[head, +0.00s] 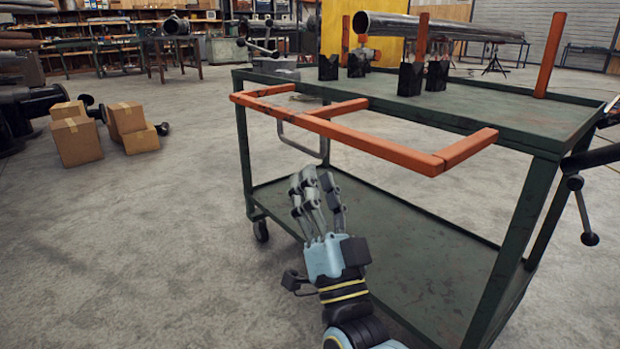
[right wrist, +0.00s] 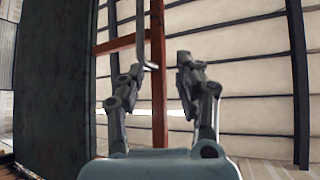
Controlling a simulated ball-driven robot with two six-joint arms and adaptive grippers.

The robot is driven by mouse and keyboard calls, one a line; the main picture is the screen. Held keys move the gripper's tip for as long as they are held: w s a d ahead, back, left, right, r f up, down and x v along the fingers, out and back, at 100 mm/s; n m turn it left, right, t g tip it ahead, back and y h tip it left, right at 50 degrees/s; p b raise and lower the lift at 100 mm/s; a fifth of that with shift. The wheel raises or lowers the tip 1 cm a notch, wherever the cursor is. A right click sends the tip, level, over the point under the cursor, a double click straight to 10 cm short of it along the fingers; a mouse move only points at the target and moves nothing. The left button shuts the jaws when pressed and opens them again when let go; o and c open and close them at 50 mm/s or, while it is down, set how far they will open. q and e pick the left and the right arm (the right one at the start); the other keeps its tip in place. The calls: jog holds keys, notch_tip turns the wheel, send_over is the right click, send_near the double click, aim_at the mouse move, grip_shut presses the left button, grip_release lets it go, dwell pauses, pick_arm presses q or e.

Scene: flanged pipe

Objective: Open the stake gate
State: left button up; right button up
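The stake gate (head: 380,143) is an orange bar frame. It juts out roughly level from the near long side of the green cart (head: 535,125), with short arms running back to the top. A grey U-shaped handle (head: 303,148) hangs below its long bar. My right gripper (head: 313,180) is open, fingers pointing up, just below the handle in the picture. In the right wrist view the orange bar (right wrist: 159,105) and the grey handle (right wrist: 141,38) show beyond the parted fingers (right wrist: 160,66). No grip on the handle shows. My left gripper is not in view.
A steel pipe (head: 430,27) lies on black supports (head: 410,78) on the cart top, beside upright orange stakes (head: 552,55). The lower shelf (head: 420,255) is bare. Cardboard boxes (head: 77,142) stand at left. The floor between them and the cart is clear.

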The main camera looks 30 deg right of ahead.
jog(key=s+d+f+b, duration=0.1)
jog(key=s+f+b, duration=0.1)
jog(key=s+f, duration=0.3)
jog(key=shift+s+f+b, duration=0.35)
jog(key=shift+s+f, duration=0.05)
jog(key=shift+f, duration=0.05)
dwell(0.5)
jog(key=shift+c, duration=0.2)
